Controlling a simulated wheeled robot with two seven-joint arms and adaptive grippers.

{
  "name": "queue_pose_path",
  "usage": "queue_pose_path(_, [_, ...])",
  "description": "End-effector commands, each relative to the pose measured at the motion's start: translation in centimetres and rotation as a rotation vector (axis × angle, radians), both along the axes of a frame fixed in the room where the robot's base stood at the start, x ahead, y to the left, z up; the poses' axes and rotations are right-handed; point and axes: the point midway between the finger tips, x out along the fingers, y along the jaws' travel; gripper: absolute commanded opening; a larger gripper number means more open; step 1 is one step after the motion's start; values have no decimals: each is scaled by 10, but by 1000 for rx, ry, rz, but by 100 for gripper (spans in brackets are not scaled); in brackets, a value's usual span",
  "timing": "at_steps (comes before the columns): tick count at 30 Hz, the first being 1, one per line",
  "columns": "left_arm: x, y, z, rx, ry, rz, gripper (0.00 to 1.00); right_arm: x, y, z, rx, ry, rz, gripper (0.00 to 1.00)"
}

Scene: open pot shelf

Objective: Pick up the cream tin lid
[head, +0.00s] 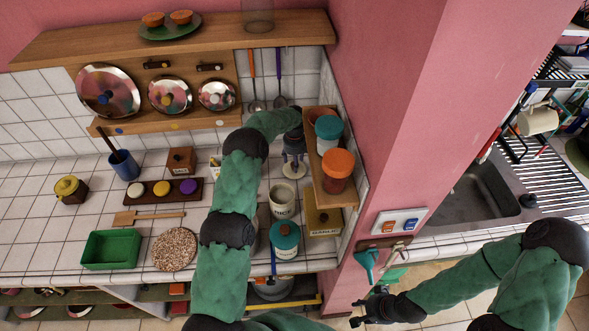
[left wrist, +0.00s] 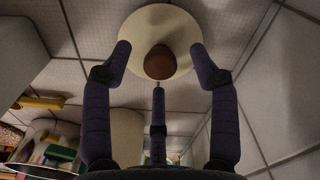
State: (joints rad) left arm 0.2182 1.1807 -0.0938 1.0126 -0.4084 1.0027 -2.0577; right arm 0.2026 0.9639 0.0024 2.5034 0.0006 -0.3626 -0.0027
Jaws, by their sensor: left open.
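The cream tin lid (head: 285,171) lies on the white tiled counter, below my left gripper (head: 293,158) in the head view. In the left wrist view the lid (left wrist: 140,32) is a round cream disc with a brown knob (left wrist: 159,63) in its middle. My left gripper (left wrist: 159,65) is open and empty, its fingers spread around the knob in that view. I cannot tell whether any finger touches the lid. My right gripper (head: 356,311) is low, away from the counter; whether it is open or shut is unclear.
A small wooden shelf with a teal-lidded jar (head: 327,128) and an orange-lidded jar (head: 337,168) is close to the right. A cream canister (head: 282,198), a garlic box (head: 323,218) and a teal-lidded tin (head: 285,236) stand nearer. The pink wall bounds the right.

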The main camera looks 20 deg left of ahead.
Motion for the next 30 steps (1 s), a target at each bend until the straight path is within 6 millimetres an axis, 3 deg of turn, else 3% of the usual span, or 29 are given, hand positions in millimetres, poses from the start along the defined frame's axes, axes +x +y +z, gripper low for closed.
queue_pose_path(5, [0, 0, -18, 0, 0, 1, 60, 0, 0, 1, 0, 0, 0, 40])
queue_pose_path(13, [0, 0, -21, 0, 0, 1, 60, 0, 0, 1, 0, 0, 0, 40])
queue_pose_path(20, [0, 0, -21, 0, 0, 0, 0, 0, 0, 1, 0, 0, 0, 40])
queue_pose_path(30, [0, 0, -20, 0, 0, 0, 0, 0, 0, 1, 0, 0, 0, 40])
